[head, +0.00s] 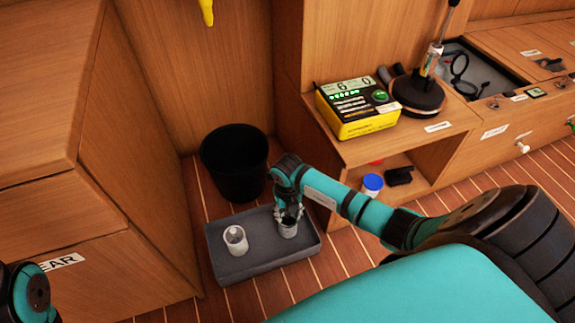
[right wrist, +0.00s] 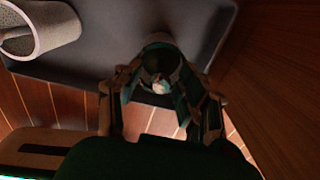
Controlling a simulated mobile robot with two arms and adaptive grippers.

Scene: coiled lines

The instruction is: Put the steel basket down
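A small round steel basket (head: 288,230) is at the right side of a grey tray (head: 262,262) on the floor. My right gripper (head: 289,212) reaches down over it, with a finger on either side of its rim. In the right wrist view the fingers of my right gripper (right wrist: 160,88) close around the dark, shadowed basket (right wrist: 160,62) and seem to touch its sides. The basket looks upright and low at the tray floor; whether its bottom rests there is hidden. My left arm shows at the lower left edge, its gripper out of view.
A black bin (head: 235,165) stands behind the tray. A cabinet is at left; a shelf unit at right holds a yellow meter (head: 356,108) and a blue-lidded jar (head: 372,184).

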